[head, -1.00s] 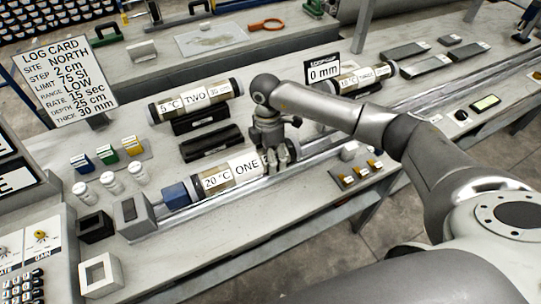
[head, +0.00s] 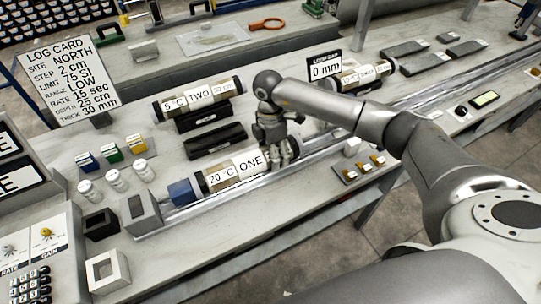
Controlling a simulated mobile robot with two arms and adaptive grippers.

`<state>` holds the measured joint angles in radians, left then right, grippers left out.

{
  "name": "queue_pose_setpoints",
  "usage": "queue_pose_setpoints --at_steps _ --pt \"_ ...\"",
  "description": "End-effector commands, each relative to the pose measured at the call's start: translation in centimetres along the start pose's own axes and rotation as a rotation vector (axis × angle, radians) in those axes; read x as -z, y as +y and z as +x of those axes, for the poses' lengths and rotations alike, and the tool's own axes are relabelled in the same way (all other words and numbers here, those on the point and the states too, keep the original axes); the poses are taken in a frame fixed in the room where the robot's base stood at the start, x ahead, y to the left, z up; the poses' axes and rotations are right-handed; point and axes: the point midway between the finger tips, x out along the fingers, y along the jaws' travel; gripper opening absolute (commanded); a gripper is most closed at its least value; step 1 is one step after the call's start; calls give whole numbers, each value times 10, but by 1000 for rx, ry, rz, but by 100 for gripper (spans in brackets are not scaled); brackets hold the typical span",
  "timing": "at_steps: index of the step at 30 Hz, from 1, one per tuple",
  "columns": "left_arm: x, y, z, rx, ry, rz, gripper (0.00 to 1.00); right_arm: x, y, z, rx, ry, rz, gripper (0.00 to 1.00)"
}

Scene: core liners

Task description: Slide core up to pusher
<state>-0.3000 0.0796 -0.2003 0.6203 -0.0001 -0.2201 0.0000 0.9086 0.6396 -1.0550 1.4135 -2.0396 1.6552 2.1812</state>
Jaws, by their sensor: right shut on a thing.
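The core labelled ONE, 20 °C (head: 234,171), is a clear tube with dark end caps. It lies along the metal rail track (head: 330,149) on the bench. My right gripper (head: 284,154) is shut on the core near its right end, from above, hiding part of it. The blue block-shaped pusher (head: 182,191) sits on the track at the core's left end, beside a grey block (head: 139,211). The core's left cap is very close to the pusher; I cannot tell whether they touch. My left gripper is not in view.
Core TWO (head: 199,97) rests on a dark cradle behind, with an empty dark cradle (head: 215,141) nearer. A third core (head: 359,75) lies at the right by the 0 mm display (head: 325,68). White jars (head: 114,180) stand at left.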

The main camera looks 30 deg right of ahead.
Motion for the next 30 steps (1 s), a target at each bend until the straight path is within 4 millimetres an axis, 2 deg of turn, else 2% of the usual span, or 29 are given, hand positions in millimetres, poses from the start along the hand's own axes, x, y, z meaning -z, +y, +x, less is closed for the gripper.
queue_pose_setpoints --at_steps 1,10,11,16,26,30 --pt "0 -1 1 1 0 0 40 6 0 0 -2 14 -1 0" --pt "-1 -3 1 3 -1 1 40 10 0 0 -2 22 -6 0" --pt "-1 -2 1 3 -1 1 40 10 0 0 -2 22 -6 63" --pt "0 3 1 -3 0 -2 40 7 0 0 -1 17 -5 85" --pt "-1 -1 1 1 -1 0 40 4 1 0 -1 12 -3 85" --pt "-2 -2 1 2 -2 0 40 4 2 -10 -3 12 -3 85"
